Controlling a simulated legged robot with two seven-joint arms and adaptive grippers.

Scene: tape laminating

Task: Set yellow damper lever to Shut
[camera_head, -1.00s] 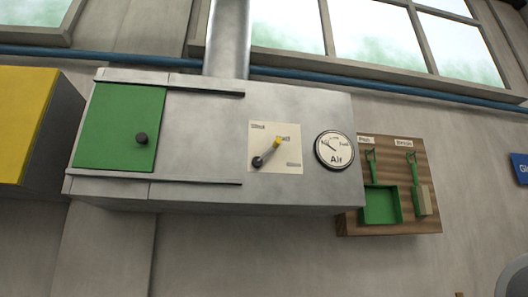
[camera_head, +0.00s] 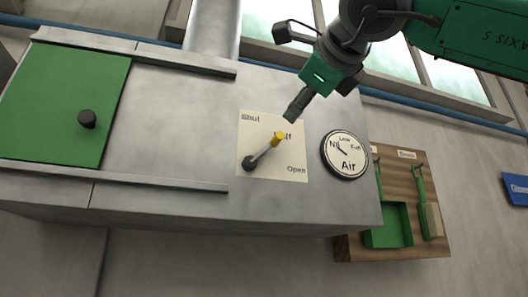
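The damper lever has a yellow tip (camera_head: 278,138) and a dark pivot (camera_head: 249,163) on a cream label plate (camera_head: 255,127). It points up and right, at the partly covered middle label. "Shut" (camera_head: 250,118) is at the plate's upper left and "Open" (camera_head: 296,169) at its lower right. My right gripper (camera_head: 298,105) comes in from the upper right, its dark tips just above and right of the yellow tip, apart from it in the picture. The tips show as one narrow block, looking shut and holding nothing. My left gripper is not in view.
A round "Air" gauge (camera_head: 345,154) sits right of the plate. A green door (camera_head: 60,100) with a black knob (camera_head: 87,119) is on the left, between rails. A wooden board (camera_head: 435,250) with green tools and a green tray (camera_head: 392,228) hangs at the right.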

